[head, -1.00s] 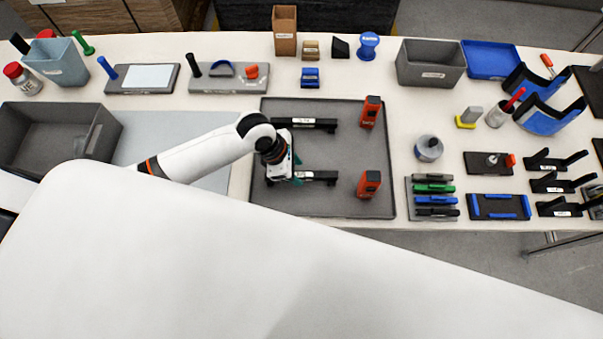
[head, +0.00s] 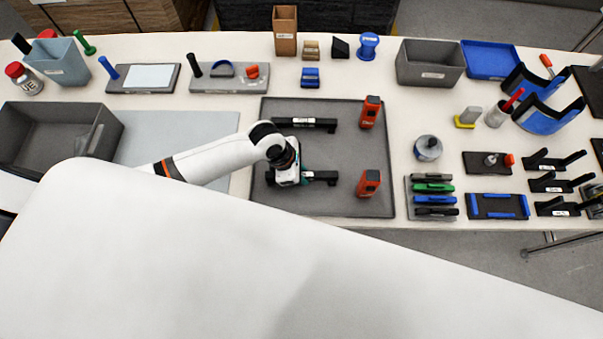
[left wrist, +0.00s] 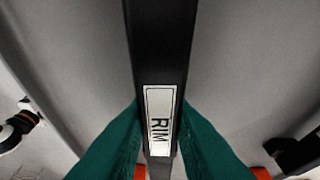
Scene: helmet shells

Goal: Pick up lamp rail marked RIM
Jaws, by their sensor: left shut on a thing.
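The lamp rail marked RIM (left wrist: 162,45) is a black bar with a white label, and it runs up the middle of the left wrist view. In the head view the rail (head: 328,179) lies at the front of the grey tray (head: 340,205), its middle hidden by my gripper. My left gripper (left wrist: 160,128) is shut on the rail, with a teal finger against each side near the label. In the head view my left gripper (head: 304,175) is low over the tray. My right gripper is not in view.
A second black rail (head: 290,122) lies behind in the tray. Two orange blocks (head: 370,111) (head: 368,184) stand at the tray's right side. A rack of coloured bars (head: 433,198) is right of the tray. A grey bin (head: 30,145) stands at left.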

